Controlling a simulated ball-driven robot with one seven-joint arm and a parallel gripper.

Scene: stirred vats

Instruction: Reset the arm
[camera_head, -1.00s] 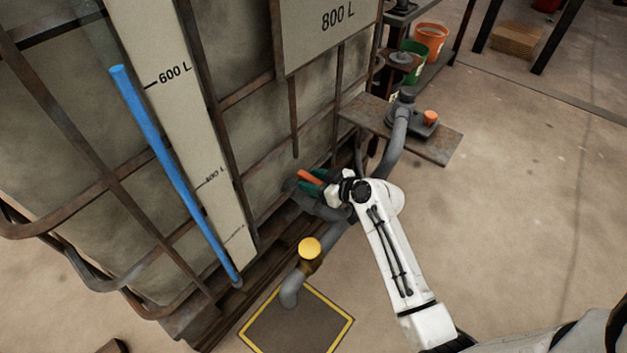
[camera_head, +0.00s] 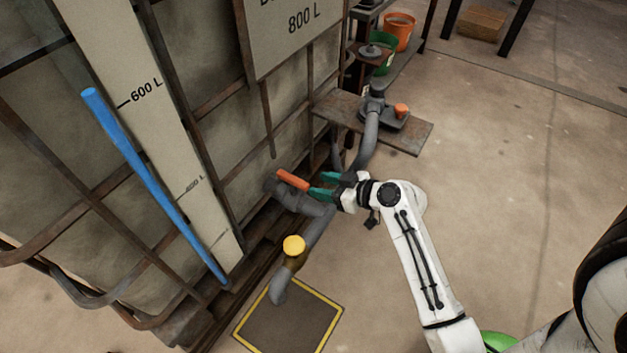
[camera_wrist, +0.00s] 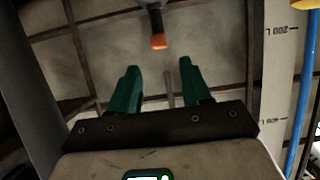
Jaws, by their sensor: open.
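My gripper (camera_head: 322,184) has green fingers and is open and empty. It points left toward the vat's lower pipework in the head view. An orange handle (camera_head: 293,180) on a grey pipe (camera_head: 305,205) lies just left of the fingertips and apart from them. In the wrist view, the orange handle end (camera_wrist: 159,42) shows ahead of the spread fingers (camera_wrist: 158,80), with nothing between them. My white arm reaches in from the lower right of the head view.
The caged vat (camera_head: 215,70) with its scale strip (camera_head: 165,130) and blue tube (camera_head: 150,180) fills the left. A yellow-capped pipe (camera_head: 293,245) stands below my gripper. A rusty shelf (camera_head: 410,138) and buckets (camera_head: 398,30) are behind. Floor at the right is clear.

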